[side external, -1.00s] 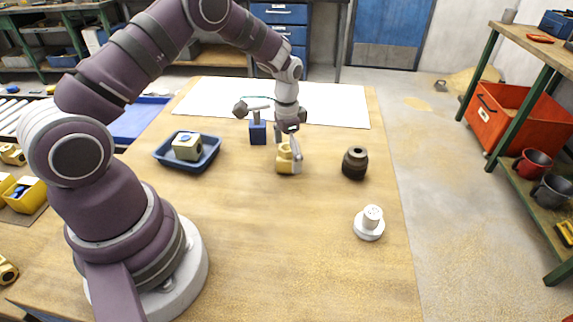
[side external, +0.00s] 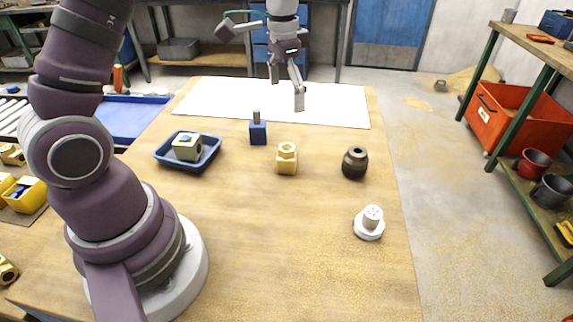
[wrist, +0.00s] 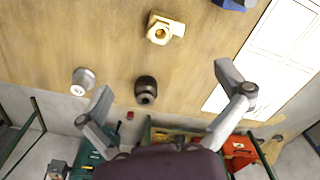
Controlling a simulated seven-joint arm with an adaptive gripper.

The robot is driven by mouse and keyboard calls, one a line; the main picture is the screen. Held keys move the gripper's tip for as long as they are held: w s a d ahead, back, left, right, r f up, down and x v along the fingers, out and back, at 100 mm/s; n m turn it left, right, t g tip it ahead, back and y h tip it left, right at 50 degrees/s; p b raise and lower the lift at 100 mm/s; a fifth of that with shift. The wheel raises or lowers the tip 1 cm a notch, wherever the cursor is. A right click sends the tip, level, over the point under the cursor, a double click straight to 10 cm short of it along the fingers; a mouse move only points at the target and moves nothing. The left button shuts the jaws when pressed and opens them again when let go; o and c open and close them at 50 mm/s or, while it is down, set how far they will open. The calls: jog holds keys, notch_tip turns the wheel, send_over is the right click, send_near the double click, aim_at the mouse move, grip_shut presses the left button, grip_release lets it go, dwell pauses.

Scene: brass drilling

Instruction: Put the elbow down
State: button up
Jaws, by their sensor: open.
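The brass elbow (side external: 287,159) stands on the wooden table, near the middle, with nothing touching it. It also shows in the wrist view (wrist: 163,28), at the top centre. My gripper (side external: 287,100) is open and empty, raised well above the far part of the table. In the wrist view its two fingers (wrist: 165,82) are spread wide, with bare table and a dark round part between them. The elbow lies beyond the fingertips.
A blue tray (side external: 211,155) holding a brass block (side external: 187,147) sits left. A blue block with a pin (side external: 258,132), a dark round part (side external: 354,163) and a white knobbed piece (side external: 369,223) stand apart. White sheet (side external: 340,103) covers the far end. The front table is clear.

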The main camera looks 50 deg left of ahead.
jog(key=s+d+r+n+t, duration=0.1)
jog(key=s+d+r+t, duration=0.1)
jog(key=s, duration=0.4)
jog(key=s+d+r+n+t, duration=0.1)
jog(key=s+d+r+t, duration=0.2)
jog(key=s, duration=0.4)
jog(key=shift+s+d+r+n, duration=0.3)
jog(key=shift+d+r, duration=0.05)
jog(key=shift+d, duration=0.25)
